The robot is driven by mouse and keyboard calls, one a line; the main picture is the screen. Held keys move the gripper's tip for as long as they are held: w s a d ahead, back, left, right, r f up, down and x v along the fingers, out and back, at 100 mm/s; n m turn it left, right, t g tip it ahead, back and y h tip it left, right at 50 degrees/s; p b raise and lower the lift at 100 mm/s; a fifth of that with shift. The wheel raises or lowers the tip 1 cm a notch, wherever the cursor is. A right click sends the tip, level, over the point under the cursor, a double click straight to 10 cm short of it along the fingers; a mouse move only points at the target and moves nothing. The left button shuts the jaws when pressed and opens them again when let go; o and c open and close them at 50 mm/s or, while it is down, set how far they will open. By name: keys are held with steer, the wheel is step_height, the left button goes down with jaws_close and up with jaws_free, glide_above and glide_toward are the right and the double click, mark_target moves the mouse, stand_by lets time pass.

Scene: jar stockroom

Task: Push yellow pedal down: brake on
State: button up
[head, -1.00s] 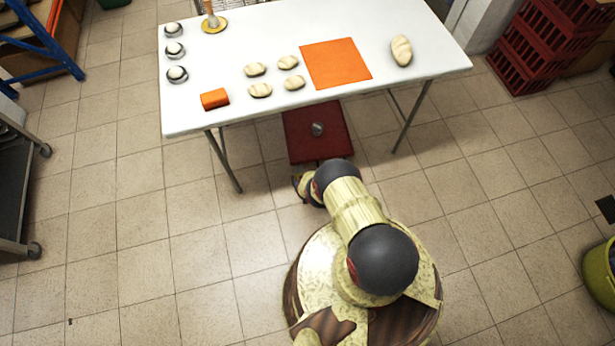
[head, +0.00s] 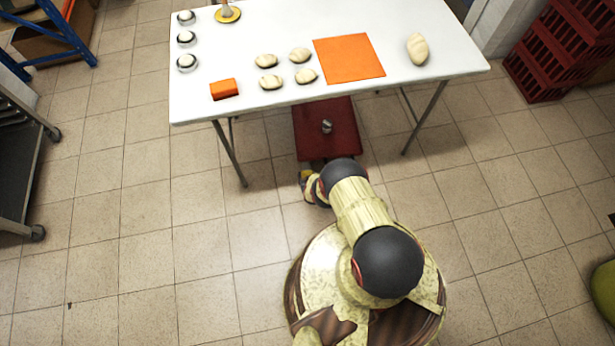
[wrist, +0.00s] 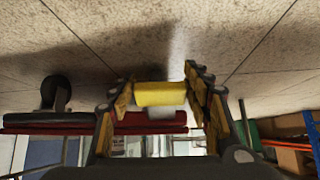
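The yellow pedal (wrist: 160,94) shows in the middle of the wrist view, a short bar with a pale part below it in the picture. It sits at the edge of a red platform cart (wrist: 50,128), near floor level. My gripper (wrist: 160,100) is open, with one yellow-and-dark finger on each side of the pedal and nothing clearly clamped. In the head view the red cart (head: 343,140) stands partly under the table. My gripper (head: 306,184) is at its near edge, mostly hidden by my arm, and the pedal cannot be made out there.
A white table (head: 210,135) stands over the cart, bearing dough pieces, an orange mat (head: 348,58) and jars. A table leg (head: 230,155) is left of my gripper. Red crates (head: 560,50) stand at right, a dark rack (head: 20,160) at left. Tiled floor around me is open.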

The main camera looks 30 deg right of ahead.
steer(key=o, duration=0.4)
steer(key=shift+o, duration=0.2)
steer(key=shift+r, duration=0.1)
steer(key=v, duration=1.1)
steer(key=shift+s+a+r, duration=0.2)
steer(key=shift+s+r, duration=0.05)
stand_by(0.4)
